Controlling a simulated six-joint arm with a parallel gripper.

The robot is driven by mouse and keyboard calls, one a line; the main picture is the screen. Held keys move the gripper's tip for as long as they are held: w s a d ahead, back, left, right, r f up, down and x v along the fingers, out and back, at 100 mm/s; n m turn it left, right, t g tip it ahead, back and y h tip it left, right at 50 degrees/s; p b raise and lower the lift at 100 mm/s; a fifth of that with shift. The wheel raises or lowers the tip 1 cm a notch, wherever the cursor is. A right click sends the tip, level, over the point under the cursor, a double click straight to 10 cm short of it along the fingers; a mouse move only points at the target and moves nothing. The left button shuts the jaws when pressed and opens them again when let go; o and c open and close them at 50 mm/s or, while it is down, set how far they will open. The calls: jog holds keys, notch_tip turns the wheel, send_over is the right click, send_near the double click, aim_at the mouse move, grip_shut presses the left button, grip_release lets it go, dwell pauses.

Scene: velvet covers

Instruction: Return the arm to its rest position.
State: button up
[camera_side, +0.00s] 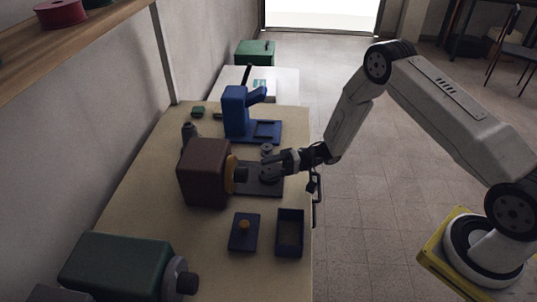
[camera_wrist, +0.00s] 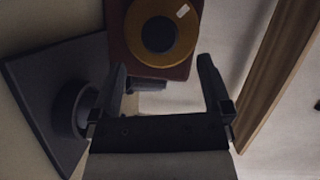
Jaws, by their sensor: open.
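My gripper (camera_side: 272,161) reaches over the workbench from the right in the side view, low over a dark plate (camera_side: 265,187). In the wrist view my gripper (camera_wrist: 163,75) has its two fingers spread, with nothing held between them. A brown block-shaped thing (camera_side: 204,172) with an orange ring stands just left of my gripper. In the wrist view the brown thing's face (camera_wrist: 120,45) with its orange ring (camera_wrist: 185,50) and dark centre is ahead of the fingers. The dark plate with a round raised part (camera_wrist: 75,110) is at the left there.
A blue machine (camera_side: 235,110) stands behind my gripper. A blue open box (camera_side: 290,251) and a blue plate with an orange knob (camera_side: 243,243) lie in front. A green machine (camera_side: 115,266) is front left. A shelf (camera_side: 90,48) overhangs upper left.

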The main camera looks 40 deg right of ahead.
jog(key=shift+s+d, duration=0.2)
jog(key=shift+d, duration=0.25)
jog(key=shift+w+r, duration=0.1)
jog(key=shift+w+r, duration=0.15)
jog(key=w+d+r+t+h, duration=0.1)
jog(key=d+r+t+h, duration=0.2)
jog(key=d+r+h, duration=0.55)
jog(key=s+a+r+n+g+h, duration=0.1)
jog(key=s+r+g+h, duration=0.1)
jog(key=s, duration=0.9)
jog(key=s+a+r+n+g+h, duration=0.1)
jog(key=s+g+h, duration=0.4)
jog(key=s, duration=0.5)
jog(key=shift+s+r, duration=0.4)
jog(key=shift+r, duration=0.35)
